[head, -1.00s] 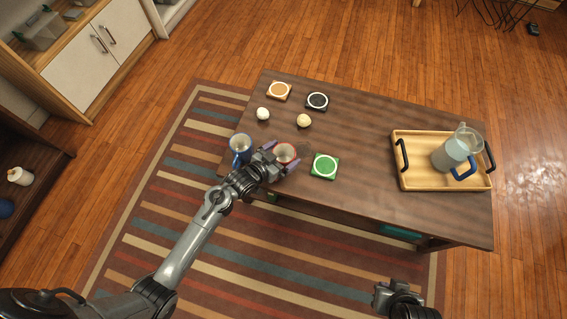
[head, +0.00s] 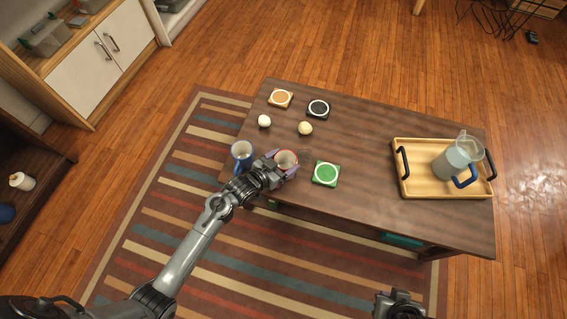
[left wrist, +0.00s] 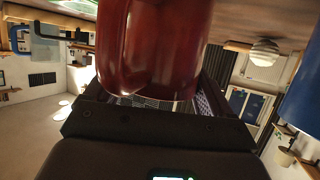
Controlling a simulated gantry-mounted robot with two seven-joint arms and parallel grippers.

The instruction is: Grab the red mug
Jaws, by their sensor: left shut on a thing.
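The red mug (head: 287,158) is at the table's near left part, its pale inside and red rim facing up in the head view. My left gripper (head: 282,165) is shut on the mug, with a finger on either side. In the left wrist view the mug's glossy red body (left wrist: 150,50) fills the top middle, between the fingers. I cannot tell whether it is clear of the table. My right gripper (head: 399,304) shows at the bottom edge; its fingers cannot be made out.
A blue mug (head: 242,150) stands close on the left of my left gripper. A green coaster (head: 326,174) lies to the right. Orange (head: 280,98) and black (head: 318,109) coasters and two small balls lie behind. A wooden tray (head: 418,187) with a pitcher (head: 452,163) is at right. The table's middle is clear.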

